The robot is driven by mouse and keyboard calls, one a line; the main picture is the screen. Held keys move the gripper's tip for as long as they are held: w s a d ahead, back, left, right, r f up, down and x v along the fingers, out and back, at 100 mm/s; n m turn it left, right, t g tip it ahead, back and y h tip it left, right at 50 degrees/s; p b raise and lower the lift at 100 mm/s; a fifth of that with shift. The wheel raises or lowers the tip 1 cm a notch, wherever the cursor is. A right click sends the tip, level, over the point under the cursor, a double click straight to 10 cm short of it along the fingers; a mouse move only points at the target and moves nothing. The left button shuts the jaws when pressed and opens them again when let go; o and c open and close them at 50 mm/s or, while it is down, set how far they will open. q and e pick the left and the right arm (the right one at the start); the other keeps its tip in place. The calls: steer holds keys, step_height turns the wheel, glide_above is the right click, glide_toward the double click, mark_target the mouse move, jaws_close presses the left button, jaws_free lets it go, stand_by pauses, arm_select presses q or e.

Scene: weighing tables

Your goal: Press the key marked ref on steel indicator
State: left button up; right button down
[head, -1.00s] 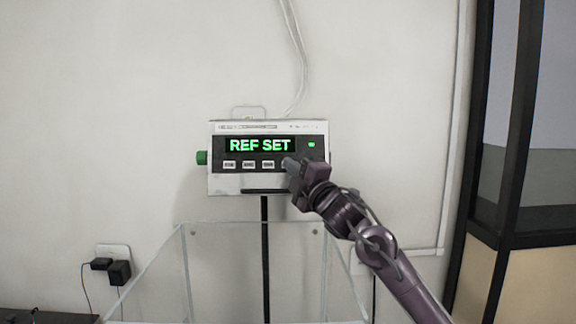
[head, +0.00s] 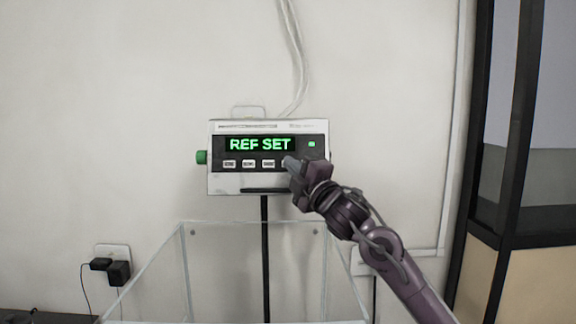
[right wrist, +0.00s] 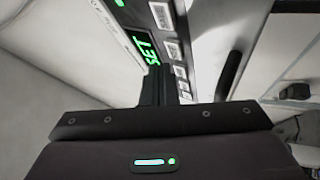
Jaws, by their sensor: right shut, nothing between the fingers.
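The steel indicator (head: 225,183) stands on a black post in the middle of the head view. Its display (head: 260,145) reads REF SET in green, with a small green light to the right. A row of white keys (head: 248,164) runs below the display; their markings are too small to read. My right gripper (head: 289,162) is shut and empty, its fingertips at the right end of the key row, covering whatever key is there. In the right wrist view the shut fingers (right wrist: 158,85) reach the indicator's face beside the display; contact cannot be made out. My left gripper is not in view.
A clear open-topped box (head: 150,268) stands below and in front of the indicator. A green knob (head: 201,157) sticks out of the indicator's left side. A wall socket with black plugs (head: 119,272) is at lower left. A dark-framed partition (head: 490,160) stands at right.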

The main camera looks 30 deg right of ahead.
steer(key=shift+s+a+r+b, duration=0.15)
steer(key=shift+s+a+r, duration=0.2)
steer(key=shift+s, duration=0.35)
steer(key=shift+s+a+r+b, duration=0.1)
steer(key=shift+s+a, duration=0.35)
steer(key=shift+s, duration=0.2)
steer(key=shift+s+a+r+b, duration=0.15)
steer(key=shift+s+a+r, duration=0.2)
steer(key=shift+s, duration=0.35)
